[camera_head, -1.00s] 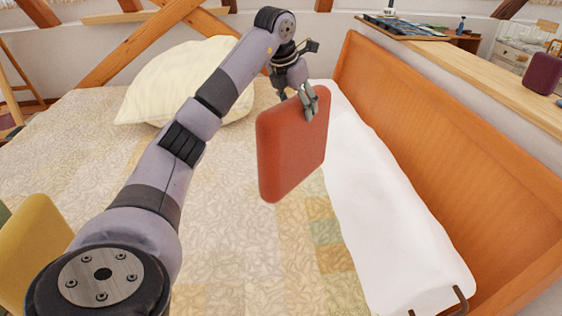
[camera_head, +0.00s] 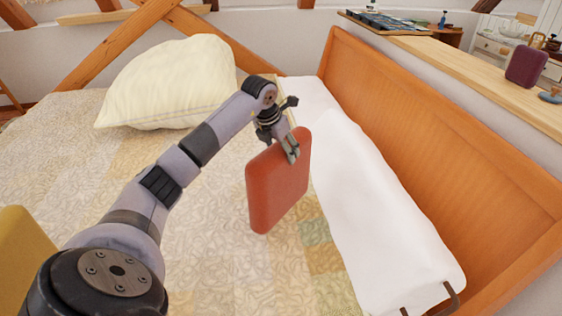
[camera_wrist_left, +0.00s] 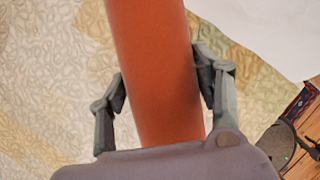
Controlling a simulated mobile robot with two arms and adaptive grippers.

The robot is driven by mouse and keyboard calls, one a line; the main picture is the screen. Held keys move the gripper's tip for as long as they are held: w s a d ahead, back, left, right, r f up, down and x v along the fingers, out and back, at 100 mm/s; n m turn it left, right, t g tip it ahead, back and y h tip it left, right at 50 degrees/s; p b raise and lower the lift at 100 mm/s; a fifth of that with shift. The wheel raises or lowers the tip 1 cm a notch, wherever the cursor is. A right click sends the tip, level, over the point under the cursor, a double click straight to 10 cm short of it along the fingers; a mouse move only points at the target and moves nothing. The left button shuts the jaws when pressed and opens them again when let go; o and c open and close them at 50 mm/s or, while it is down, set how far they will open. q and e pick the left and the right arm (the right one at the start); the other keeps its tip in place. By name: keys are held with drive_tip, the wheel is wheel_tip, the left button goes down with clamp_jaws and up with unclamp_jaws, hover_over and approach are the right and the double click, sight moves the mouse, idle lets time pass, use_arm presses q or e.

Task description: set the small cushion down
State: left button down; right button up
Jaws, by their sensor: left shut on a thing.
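The small cushion (camera_head: 277,185) is a flat red-orange square with rounded corners. In the left wrist view the cushion (camera_wrist_left: 155,70) runs between the two fingers of the gripper (camera_wrist_left: 165,92). The patterned bedspread (camera_head: 215,235) lies behind and below it. I cannot tell whether the cushion's lower edge touches the bed.
A large cream pillow (camera_head: 170,82) lies at the back left of the bed. A long white pillow or bolster (camera_head: 365,195) lies along the orange wooden bedboard (camera_head: 430,150). A yellow cushioned thing (camera_head: 22,250) is at the lower left. The bedspread's middle is clear.

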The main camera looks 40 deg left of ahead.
use_arm(q)
drive_tip(key=shift+f, duration=0.2)
wheel_tip(320, 180, down, 4)
use_arm(e)
drive_tip(key=shift+w+a+r, duration=0.15)
drive_tip(key=shift+w+a, duration=0.05)
drive_tip(key=shift+a, duration=0.25)
drive_tip(key=shift+d, duration=0.15)
use_arm(q)
drive_tip(key=shift+c, duration=2.4)
unclamp_jaws()
drive_tip(key=shift+f, duration=0.1)
use_arm(e)
drive_tip(key=shift+d, duration=0.2)
use_arm(q)
drive_tip(key=v, duration=1.2)
use_arm(e)
drive_tip(key=shift+a+f, duration=0.2)
drive_tip(key=shift+f, duration=0.15)
use_arm(q)
drive_tip(key=shift+d, duration=0.1)
use_arm(e)
drive_tip(key=shift+d, duration=0.1)
